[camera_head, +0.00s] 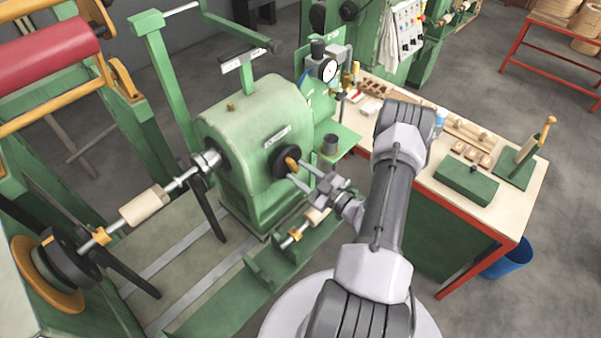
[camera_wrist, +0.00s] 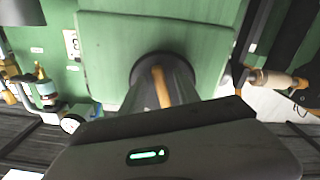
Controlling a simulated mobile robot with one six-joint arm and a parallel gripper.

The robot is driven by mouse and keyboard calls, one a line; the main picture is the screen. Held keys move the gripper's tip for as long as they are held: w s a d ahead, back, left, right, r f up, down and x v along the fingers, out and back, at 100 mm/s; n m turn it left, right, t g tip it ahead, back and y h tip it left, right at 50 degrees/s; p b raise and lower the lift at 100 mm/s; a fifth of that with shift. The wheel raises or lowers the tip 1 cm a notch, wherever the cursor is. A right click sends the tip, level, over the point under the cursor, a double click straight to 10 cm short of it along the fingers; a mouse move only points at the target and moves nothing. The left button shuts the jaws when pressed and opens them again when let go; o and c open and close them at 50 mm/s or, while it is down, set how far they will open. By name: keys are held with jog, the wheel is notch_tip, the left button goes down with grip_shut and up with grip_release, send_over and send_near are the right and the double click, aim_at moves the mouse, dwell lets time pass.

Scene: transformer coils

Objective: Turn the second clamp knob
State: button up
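A black round disc (camera_head: 284,166) with an orange handle (camera_head: 291,164) sits on the front of the green machine housing (camera_head: 245,135). In the wrist view the handle (camera_wrist: 161,88) stands out in front of the dark disc (camera_wrist: 150,62). My gripper (camera_head: 297,172) is at this handle, its two fingers apart and one on each side of it. I cannot tell whether they touch it. Small orange clamp-like pieces sit on the shafts, one at left (camera_head: 101,236) and one below my gripper (camera_head: 295,235). No label shows which knob is the second.
A shaft with a wooden sleeve (camera_head: 145,206) runs left from the housing. Another wooden sleeve (camera_head: 317,215) lies just below my gripper. A dial gauge (camera_head: 328,70) stands behind. A bench (camera_head: 500,215) with blocks and tools is at right.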

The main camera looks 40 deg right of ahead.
jog(key=s+d, duration=0.1)
jog(key=s, duration=1.6)
jog(key=shift+s+d, duration=0.2)
